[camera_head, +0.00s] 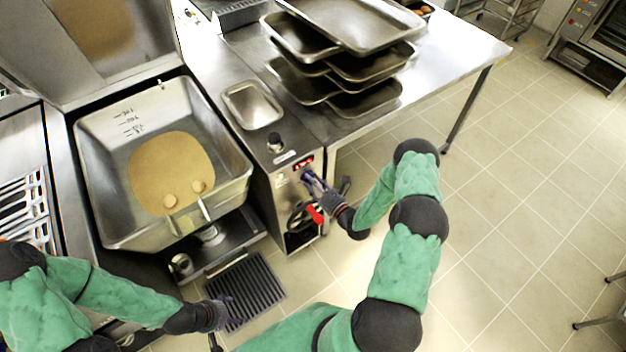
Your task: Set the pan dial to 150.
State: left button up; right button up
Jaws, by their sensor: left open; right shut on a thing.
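The tilting pan (235,178) stands open at the left with a tan patch and two round pieces inside. Its control panel (284,186) is on the front of the cabinet to the right, with a small red-lit display (303,162) too small to read. My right gripper (312,180) is at this panel just below the display, shut on the pan dial, which its fingers mostly hide. The dial's setting cannot be read. My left gripper (226,318) is open and empty, low over the floor grate in front of the pan.
A red-handled part (315,214) sits below my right gripper on the cabinet front. A black knob (274,141) and a small metal tray (252,105) are on the cabinet top. Stacked trays (345,70) rest on the steel table behind. The tiled floor (520,190) at right is clear.

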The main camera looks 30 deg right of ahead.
jog(key=shift+a, duration=0.1)
dwell(0.4)
jog(key=o, duration=1.2)
jog(key=shift+c, duration=0.2)
jog(key=s+d, duration=0.2)
jog(key=s, duration=0.9)
jog(key=shift+s, duration=0.4)
